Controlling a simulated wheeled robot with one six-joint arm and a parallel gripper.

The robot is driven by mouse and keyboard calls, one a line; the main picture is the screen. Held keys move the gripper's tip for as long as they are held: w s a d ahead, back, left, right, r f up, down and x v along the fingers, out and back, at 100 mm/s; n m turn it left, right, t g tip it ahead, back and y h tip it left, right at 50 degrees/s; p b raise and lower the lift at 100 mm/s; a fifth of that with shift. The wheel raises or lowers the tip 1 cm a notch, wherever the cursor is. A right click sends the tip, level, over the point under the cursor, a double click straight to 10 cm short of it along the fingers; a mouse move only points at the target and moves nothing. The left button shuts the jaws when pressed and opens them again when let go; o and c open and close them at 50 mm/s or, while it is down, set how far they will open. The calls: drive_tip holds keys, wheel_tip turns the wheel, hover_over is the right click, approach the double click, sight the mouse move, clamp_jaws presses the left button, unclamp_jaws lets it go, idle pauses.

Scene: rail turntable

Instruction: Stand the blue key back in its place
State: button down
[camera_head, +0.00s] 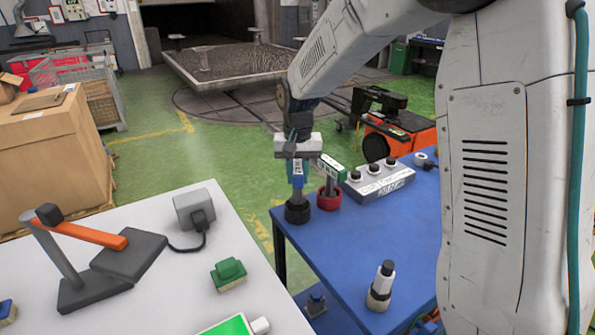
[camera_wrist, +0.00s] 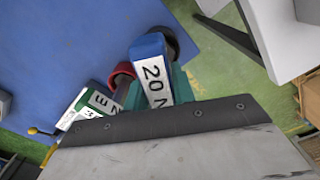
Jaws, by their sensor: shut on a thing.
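The blue key (camera_head: 297,171) is upright, with a grey shaft below its blue head. My gripper (camera_head: 298,158) is shut on its head from above. A green key (camera_head: 328,168) stands in a red holder (camera_head: 328,200) just to the right, close to my gripper.
A grey box with black knobs (camera_head: 380,182) lies right of the holders on the blue table (camera_head: 345,245). A black-and-white upright piece (camera_head: 381,285) stands nearer. The white table (camera_head: 180,295) at left bears a lever device (camera_head: 100,255) and a green block (camera_head: 229,275).

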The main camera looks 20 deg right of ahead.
drive_tip(key=shift+f, duration=1.25)
drive_tip(key=c, duration=1.1)
unclamp_jaws()
drive_tip(key=shift+r, duration=3.85)
